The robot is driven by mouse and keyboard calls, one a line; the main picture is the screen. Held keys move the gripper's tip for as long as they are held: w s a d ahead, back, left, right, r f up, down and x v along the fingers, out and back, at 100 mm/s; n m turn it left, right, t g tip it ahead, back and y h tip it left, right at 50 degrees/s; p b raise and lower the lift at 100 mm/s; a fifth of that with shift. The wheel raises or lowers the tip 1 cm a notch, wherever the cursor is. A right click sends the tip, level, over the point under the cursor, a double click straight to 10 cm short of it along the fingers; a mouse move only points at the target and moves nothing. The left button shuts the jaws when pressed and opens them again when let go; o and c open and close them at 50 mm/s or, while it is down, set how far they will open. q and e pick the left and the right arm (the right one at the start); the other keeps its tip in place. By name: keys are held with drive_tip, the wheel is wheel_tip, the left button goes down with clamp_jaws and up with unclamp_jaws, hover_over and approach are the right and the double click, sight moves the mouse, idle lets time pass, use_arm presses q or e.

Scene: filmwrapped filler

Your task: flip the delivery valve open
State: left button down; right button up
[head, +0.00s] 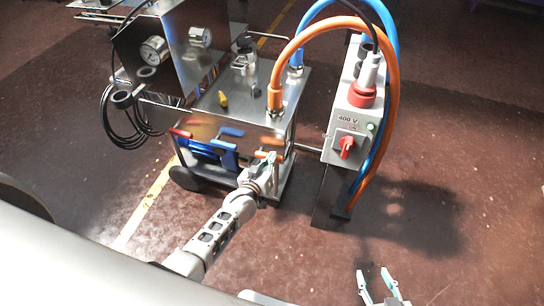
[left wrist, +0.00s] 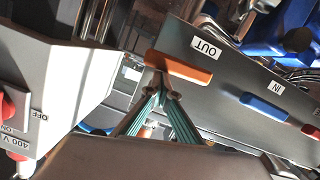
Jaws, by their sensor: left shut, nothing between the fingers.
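The delivery valve's orange lever (left wrist: 178,68) is beside the OUT label (left wrist: 206,48) on the skid's grey panel. It lies roughly along the panel in the left wrist view. In the head view the orange lever (head: 265,155) is at the front right of the steel skid. My left gripper (head: 262,173) is at this lever; its fingers (left wrist: 163,92) are together and hold nothing. The tips appear close against the lever's near side; I cannot tell if they touch. My right gripper (head: 383,276) is open and empty above the floor at the lower right, far from the valve.
A blue lever (left wrist: 264,108) is by the IN label, with a red one (left wrist: 311,131) beyond. The 400 V switch box (head: 349,125) on its post stands right of the skid. Orange (head: 330,24) and blue hoses arch above. Floor at right is clear.

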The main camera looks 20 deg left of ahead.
use_arm(q)
drive_tip(key=shift+d+f, duration=0.1)
drive_tip(key=shift+f, duration=0.2)
use_arm(e)
drive_tip(key=shift+w+r, duration=0.15)
drive_tip(key=shift+r, duration=0.1)
use_arm(q)
wheel_tip(320, 180, up, 5)
drive_tip(key=p, duration=0.4)
drive_tip(key=d+p+v, duration=0.1)
drive_tip(key=v, duration=0.8)
drive_tip(key=shift+s+a+f+p, duration=0.2)
drive_tip(key=shift+s+a+p, duration=0.1)
drive_tip(key=shift+s+p, duration=0.15)
use_arm(e)
wheel_tip(320, 180, up, 7)
drive_tip(key=shift+w+d+f, duration=0.15)
drive_tip(key=shift+w, duration=0.05)
